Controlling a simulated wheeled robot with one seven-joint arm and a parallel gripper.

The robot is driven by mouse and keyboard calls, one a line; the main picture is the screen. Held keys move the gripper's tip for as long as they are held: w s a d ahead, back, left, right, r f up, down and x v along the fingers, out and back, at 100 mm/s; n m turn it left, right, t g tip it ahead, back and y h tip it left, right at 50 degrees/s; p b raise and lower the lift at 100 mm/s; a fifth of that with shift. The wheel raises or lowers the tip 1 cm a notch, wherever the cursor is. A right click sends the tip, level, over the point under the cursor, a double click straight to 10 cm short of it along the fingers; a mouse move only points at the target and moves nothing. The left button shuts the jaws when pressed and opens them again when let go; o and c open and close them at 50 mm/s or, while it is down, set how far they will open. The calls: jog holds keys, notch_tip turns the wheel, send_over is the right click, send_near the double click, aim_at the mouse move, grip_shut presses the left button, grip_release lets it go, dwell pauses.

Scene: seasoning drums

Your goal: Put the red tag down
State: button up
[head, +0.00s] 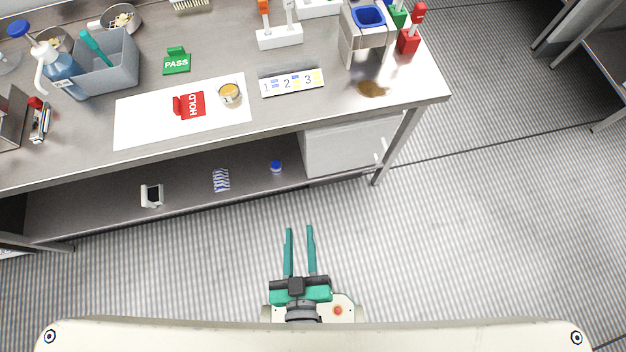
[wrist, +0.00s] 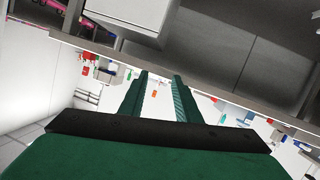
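The red HOLD tag (head: 189,105) is on a white mat (head: 140,128) on the steel bench, beside a small jar of yellow-brown contents (head: 230,95). My gripper (head: 300,229) is over the floor in front of the bench, well apart from the tag. Its two teal fingers are spread with nothing between them. In the wrist view my gripper (wrist: 161,77) is also open and empty, and I cannot make out the tag there for sure.
A green PASS tag (head: 176,62) stands behind the mat. A numbered strip (head: 292,83) and a brown spill (head: 372,89) are to the right. The floor around my gripper is clear.

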jog(key=s+d+r+m, duration=0.2)
jog(key=s+d+m, duration=0.1)
jog(key=shift+s+d+h, duration=0.1)
jog(key=shift+s+h, duration=0.05)
jog(key=shift+h, duration=0.25)
dwell(1.0)
